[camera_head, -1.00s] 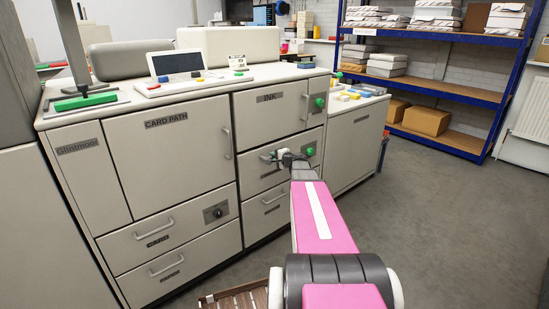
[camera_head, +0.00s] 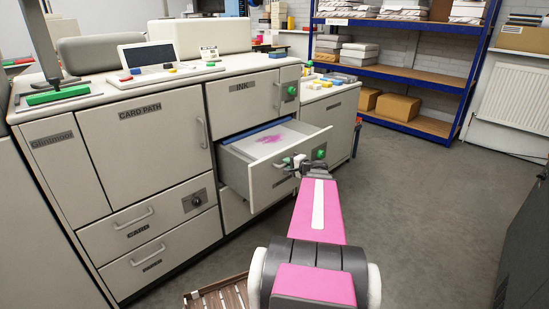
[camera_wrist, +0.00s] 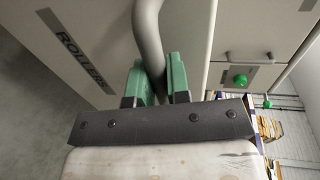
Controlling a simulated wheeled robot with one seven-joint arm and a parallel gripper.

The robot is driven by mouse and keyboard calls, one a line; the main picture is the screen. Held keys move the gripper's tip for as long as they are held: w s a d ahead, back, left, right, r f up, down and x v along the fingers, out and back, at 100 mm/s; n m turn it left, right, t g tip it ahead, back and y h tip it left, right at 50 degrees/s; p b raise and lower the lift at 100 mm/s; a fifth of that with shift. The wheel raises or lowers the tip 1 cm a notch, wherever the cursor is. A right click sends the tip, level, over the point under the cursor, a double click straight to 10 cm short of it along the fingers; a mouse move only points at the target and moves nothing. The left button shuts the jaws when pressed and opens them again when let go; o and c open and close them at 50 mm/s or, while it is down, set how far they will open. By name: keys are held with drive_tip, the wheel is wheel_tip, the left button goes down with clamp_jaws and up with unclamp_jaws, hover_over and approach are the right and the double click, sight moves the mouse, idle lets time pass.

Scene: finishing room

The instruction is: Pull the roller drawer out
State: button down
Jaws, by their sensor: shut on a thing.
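The roller drawer (camera_head: 262,181) stands pulled out of the machine's front, below the door marked INK. Its inside shows a pale floor with a pink stain (camera_head: 270,139). My gripper (camera_head: 302,163) is at the drawer's front. In the wrist view its green-padded fingers (camera_wrist: 157,80) are shut on the grey bar handle (camera_wrist: 148,35), one finger on each side.
The card drawer (camera_head: 130,228) and paper drawer (camera_head: 150,265) are shut at the lower left. The INK door (camera_head: 245,103) is shut. A wooden slatted thing (camera_head: 215,299) lies on the floor near my base. Grey floor (camera_head: 430,200) is clear to the right. A blue shelf rack (camera_head: 420,84) stands behind.

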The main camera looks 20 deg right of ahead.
drive_tip(key=f+v, duration=0.1)
drive_tip(key=v, duration=0.6)
drive_tip(key=shift+s+f, duration=0.25)
drive_tip(key=shift+s, duration=0.1)
drive_tip(key=shift+d, duration=0.1)
drive_tip(key=c, duration=1.1)
unclamp_jaws()
drive_tip(key=v, duration=1)
drive_tip(key=shift+s, duration=0.35)
drive_tip(key=shift+w+d, duration=0.1)
